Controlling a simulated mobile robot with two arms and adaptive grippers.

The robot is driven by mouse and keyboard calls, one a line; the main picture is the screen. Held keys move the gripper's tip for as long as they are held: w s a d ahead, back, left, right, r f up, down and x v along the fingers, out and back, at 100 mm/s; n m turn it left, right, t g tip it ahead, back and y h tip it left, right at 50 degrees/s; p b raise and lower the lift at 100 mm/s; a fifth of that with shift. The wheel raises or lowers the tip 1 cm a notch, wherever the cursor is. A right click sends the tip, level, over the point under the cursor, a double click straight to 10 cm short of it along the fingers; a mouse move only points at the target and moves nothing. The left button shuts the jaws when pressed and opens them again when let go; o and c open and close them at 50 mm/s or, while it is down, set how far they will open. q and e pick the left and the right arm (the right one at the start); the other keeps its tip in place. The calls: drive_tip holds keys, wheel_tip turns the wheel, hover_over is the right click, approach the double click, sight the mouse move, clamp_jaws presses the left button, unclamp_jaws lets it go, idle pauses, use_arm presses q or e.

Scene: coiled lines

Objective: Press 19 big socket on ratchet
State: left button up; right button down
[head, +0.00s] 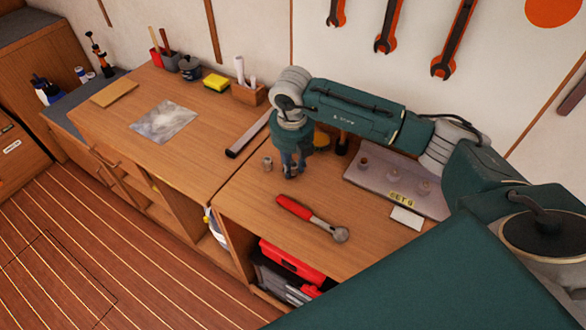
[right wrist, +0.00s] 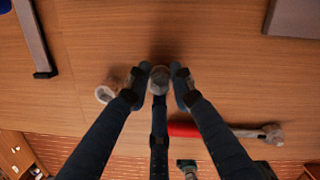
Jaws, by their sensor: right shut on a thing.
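The ratchet (head: 312,218) lies on the workbench, its red handle to the left and its grey round head to the right. It also shows in the right wrist view (right wrist: 222,131). My right gripper (head: 291,173) is low over the bench, left of and behind the ratchet. It is shut on a grey metal socket (right wrist: 159,80), held between its fingertips and apart from the ratchet. A second socket (head: 267,163) stands on the bench just left of the gripper and shows in the right wrist view (right wrist: 106,92). I cannot read sizes on either. My left gripper is not in view.
A grey socket tray (head: 371,193) with several pieces and a yellow label stands right of the gripper. A small white card (head: 406,218) lies at its front. Bench around the ratchet is clear.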

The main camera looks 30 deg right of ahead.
drive_tip(key=shift+r, duration=0.25)
drive_tip(key=shift+r+p, duration=0.7)
drive_tip(key=shift+r, duration=0.4)
drive_tip(key=shift+s, duration=0.1)
